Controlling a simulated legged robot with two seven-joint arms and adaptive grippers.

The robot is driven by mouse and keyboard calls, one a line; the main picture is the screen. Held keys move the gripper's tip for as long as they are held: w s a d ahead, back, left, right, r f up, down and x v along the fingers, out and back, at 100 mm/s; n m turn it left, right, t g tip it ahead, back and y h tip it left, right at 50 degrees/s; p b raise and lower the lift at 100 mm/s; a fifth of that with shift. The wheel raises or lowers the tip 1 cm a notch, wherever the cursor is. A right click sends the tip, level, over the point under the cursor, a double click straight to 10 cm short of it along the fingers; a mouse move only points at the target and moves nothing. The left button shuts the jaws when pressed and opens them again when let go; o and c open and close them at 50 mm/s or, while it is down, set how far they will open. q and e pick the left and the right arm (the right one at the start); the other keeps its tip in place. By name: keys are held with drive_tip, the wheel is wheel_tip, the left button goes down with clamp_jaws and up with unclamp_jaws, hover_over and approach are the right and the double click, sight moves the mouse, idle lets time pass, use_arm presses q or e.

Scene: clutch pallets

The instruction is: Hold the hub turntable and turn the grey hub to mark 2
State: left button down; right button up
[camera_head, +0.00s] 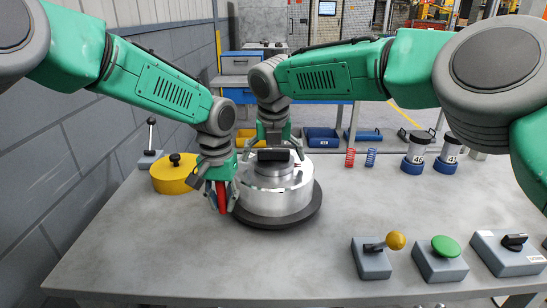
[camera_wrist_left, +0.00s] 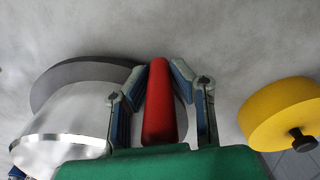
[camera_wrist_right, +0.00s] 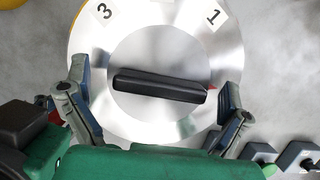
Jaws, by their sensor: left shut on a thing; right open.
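The hub turntable is a dark round base (camera_head: 312,212) on the grey table, with the silver-grey hub (camera_head: 270,195) on top. A black bar handle (camera_wrist_right: 158,86) crosses the hub's top. Number labels 3 and 1 and a small red mark show on the hub in the right wrist view; a label between them is cut off. My left gripper (camera_head: 221,207) is shut on a red handle (camera_wrist_left: 158,105) at the turntable's left side. My right gripper (camera_wrist_right: 155,108) is open above the hub, its fingers on either side of the bar handle, apart from it.
A yellow round lid with a black knob (camera_head: 172,180) lies left of my left gripper. A grey lever box (camera_head: 150,158) stands behind it. Red (camera_head: 350,158) and blue springs and two labelled cylinders (camera_head: 415,150) stand at right. Control boxes (camera_head: 440,265) line the front right.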

drive_tip(key=v, duration=1.1)
drive_tip(key=m+g+y, duration=0.3)
drive_tip(key=m+y, duration=0.1)
drive_tip(key=m, duration=1.4)
hover_over(283, 162)
drive_tip(key=w+d, duration=0.2)
drive_tip(key=x, duration=0.7)
drive_tip(key=s+x, duration=0.1)
drive_tip(key=x, duration=0.3)
drive_tip(key=shift+a+f, duration=0.2)
drive_tip(key=shift+a, duration=0.05)
drive_tip(key=shift+r+y, duration=0.1)
drive_tip(key=shift+y, duration=0.2)
drive_tip(key=c, duration=1.6)
drive_tip(key=o, duration=1.6)
